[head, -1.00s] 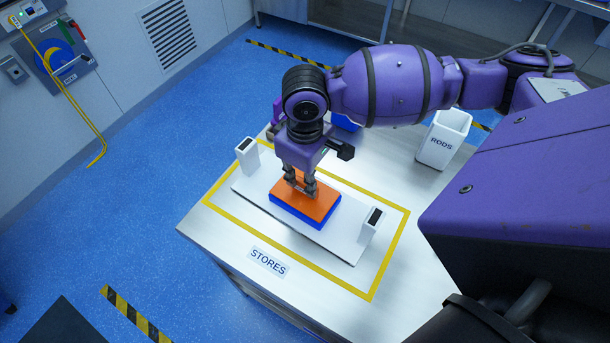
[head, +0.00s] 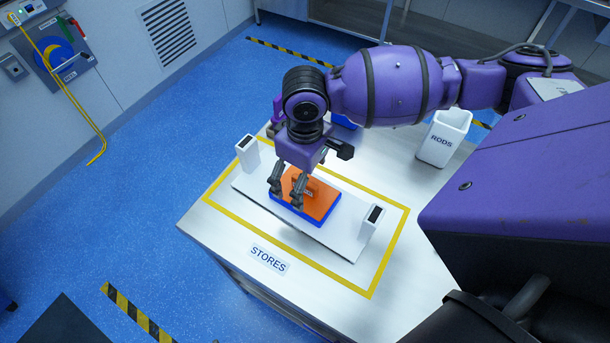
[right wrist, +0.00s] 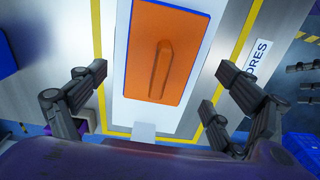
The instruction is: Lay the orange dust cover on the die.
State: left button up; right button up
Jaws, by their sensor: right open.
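The orange dust cover (head: 322,202) lies flat on the blue die (head: 318,223), which shows as a blue rim along its edges. The die sits on a white base plate (head: 343,240). In the right wrist view the cover (right wrist: 143,35) shows a raised grip rib along its middle, with a thin blue border. My right gripper (head: 286,194) is over the cover, its fingers spread on either side of the rib and apart from it; it also shows open in the right wrist view (right wrist: 160,85). My left gripper is not in view.
White posts with dark tops stand at the plate's left end (head: 247,154) and right end (head: 370,225). A yellow line (head: 320,274) frames the plate. A white RODS bin (head: 443,143) stands at the back right. The table's front by the STORES label (head: 268,259) is clear.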

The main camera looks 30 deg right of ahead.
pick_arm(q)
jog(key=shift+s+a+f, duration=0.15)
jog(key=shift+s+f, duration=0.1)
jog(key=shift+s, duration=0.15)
pick_arm(e)
jog(key=shift+o, duration=0.8)
jog(key=shift+r+p, duration=0.4)
jog(key=shift+r, duration=0.15)
jog(key=shift+r+p, duration=0.5)
jog(key=shift+r, duration=0.25)
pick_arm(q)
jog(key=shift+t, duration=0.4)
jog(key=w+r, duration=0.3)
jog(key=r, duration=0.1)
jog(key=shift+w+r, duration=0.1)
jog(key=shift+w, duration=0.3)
pick_arm(e)
jog(key=shift+r, duration=0.3)
pick_arm(q)
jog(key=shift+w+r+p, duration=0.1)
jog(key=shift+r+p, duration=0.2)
jog(key=shift+p, duration=0.1)
pick_arm(e)
jog(key=shift+r, duration=0.3)
